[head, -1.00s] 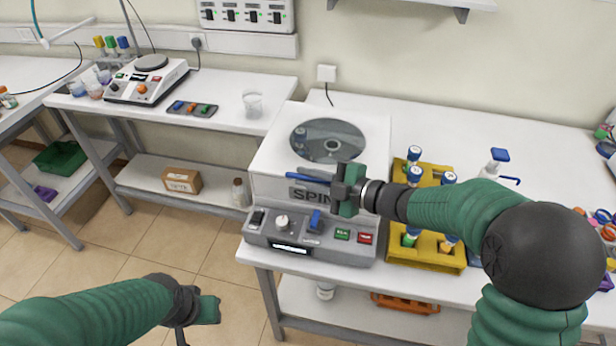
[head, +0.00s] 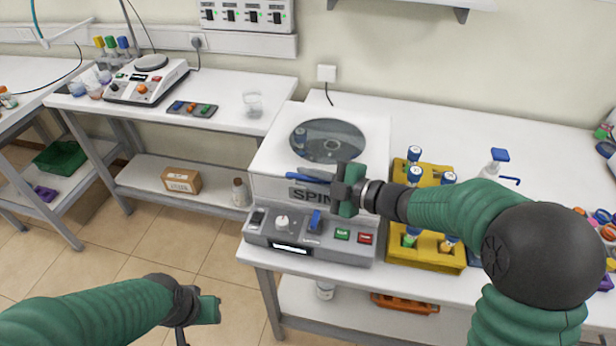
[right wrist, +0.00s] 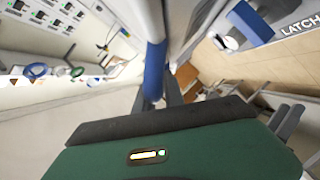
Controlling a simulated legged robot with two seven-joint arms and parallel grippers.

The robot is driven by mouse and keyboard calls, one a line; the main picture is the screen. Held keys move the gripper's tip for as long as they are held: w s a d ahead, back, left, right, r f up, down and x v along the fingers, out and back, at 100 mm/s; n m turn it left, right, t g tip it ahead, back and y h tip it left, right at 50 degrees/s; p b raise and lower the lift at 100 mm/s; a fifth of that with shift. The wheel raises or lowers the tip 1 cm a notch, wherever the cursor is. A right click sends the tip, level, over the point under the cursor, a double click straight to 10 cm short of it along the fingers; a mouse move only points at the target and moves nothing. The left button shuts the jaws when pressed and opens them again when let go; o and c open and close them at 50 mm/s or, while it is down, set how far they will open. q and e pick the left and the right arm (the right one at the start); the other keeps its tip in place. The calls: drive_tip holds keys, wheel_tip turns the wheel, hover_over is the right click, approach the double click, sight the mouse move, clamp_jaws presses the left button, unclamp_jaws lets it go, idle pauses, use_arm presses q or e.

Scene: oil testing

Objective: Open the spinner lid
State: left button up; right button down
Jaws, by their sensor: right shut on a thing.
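The spinner (head: 268,172) is a white and grey machine on the bench, with SPIN lettering on its front. Its white lid (head: 270,150) lies flat on top and has a round dark window (head: 327,141). A blue bar handle (head: 303,177) runs along the lid's front edge. My right gripper (head: 338,188) is shut on this handle near its right part and covers some of the lettering. In the right wrist view the blue handle (right wrist: 155,68) runs between the fingers (right wrist: 158,100). My left gripper (head: 207,309) hangs low over the floor at the bottom left, apart from everything; its jaw gap is unclear.
The front panel has a blue latch switch (head: 315,220), a knob (head: 282,222), and green (head: 342,234) and red (head: 365,238) buttons. Yellow tube racks (head: 427,250) stand close on the right, beneath my right arm. A clear beaker (head: 252,104) stands on the left bench.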

drive_tip(key=w+d+r+m+g+p, duration=0.1)
drive_tip(key=w+r+p, duration=0.5)
drive_tip(key=p, duration=0.9)
drive_tip(key=w+d+r+m+g+p, duration=0.2)
drive_tip(key=w+r+p, duration=0.4)
drive_tip(key=r+p, duration=0.6)
drive_tip(key=d+m+p, duration=0.1)
drive_tip(key=m+p, duration=0.1)
drive_tip(key=p, duration=0.1)
drive_tip(key=shift+w+r, duration=0.2)
drive_tip(key=shift+w, duration=0.2)
drive_tip(key=shift+d, duration=0.1)
